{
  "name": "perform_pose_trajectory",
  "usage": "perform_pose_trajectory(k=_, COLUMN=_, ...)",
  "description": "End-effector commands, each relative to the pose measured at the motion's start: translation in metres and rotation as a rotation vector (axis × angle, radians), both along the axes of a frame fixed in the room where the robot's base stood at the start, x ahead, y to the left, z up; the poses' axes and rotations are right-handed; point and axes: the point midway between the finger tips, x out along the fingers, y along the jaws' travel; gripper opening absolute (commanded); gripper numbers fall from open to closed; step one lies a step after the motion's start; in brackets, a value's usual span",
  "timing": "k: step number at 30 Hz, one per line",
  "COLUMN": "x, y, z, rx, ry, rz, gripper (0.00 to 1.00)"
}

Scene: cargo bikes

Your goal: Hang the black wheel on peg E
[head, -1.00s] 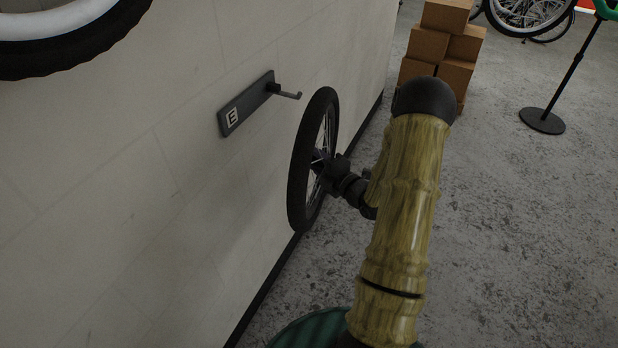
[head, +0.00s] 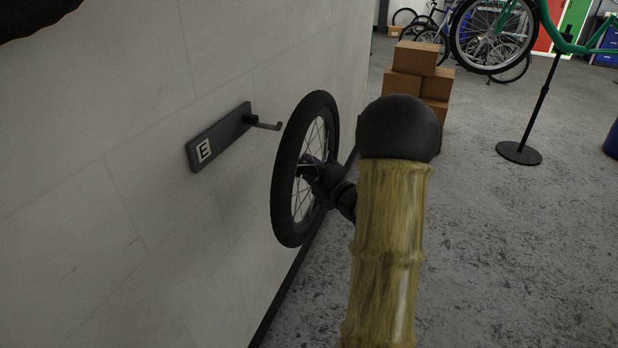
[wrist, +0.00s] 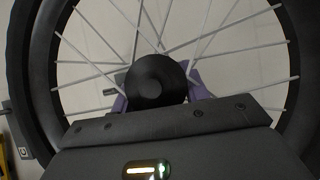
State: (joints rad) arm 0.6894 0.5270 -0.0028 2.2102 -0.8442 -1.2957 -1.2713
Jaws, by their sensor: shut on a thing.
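The black wheel (head: 281,176) has a black tyre and pale spokes. It stands upright in the air beside the wall, held by my gripper (head: 311,172) from its right side. In the wrist view my gripper (wrist: 157,100) is shut on the wheel's dark hub (wrist: 157,78), with the spokes and tyre around it. Peg E (head: 264,124) is a dark hook on a plate (head: 222,136) labelled E on the wall. The wheel is apart from the peg, to its right in the head view. The fingertips are partly hidden behind the hub.
The pale wall (head: 120,120) runs along the left, with part of another black tyre (head: 30,14) at the upper left. Stacked cardboard boxes (head: 414,72) and a stand (head: 519,153) with a green bicycle are farther back. Grey floor (head: 520,260) is open to the right.

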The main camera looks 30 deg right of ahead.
Motion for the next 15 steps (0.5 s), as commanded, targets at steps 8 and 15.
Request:
perform_pose_trajectory(k=8, x=0.0009, y=0.0007, z=0.0028, rx=-0.001, ry=-0.006, rz=0.002, gripper=0.0)
perform_pose_trajectory(k=15, x=0.0051, y=0.0039, z=0.0026, rx=-0.001, ry=-0.006, rz=0.002, gripper=0.0)
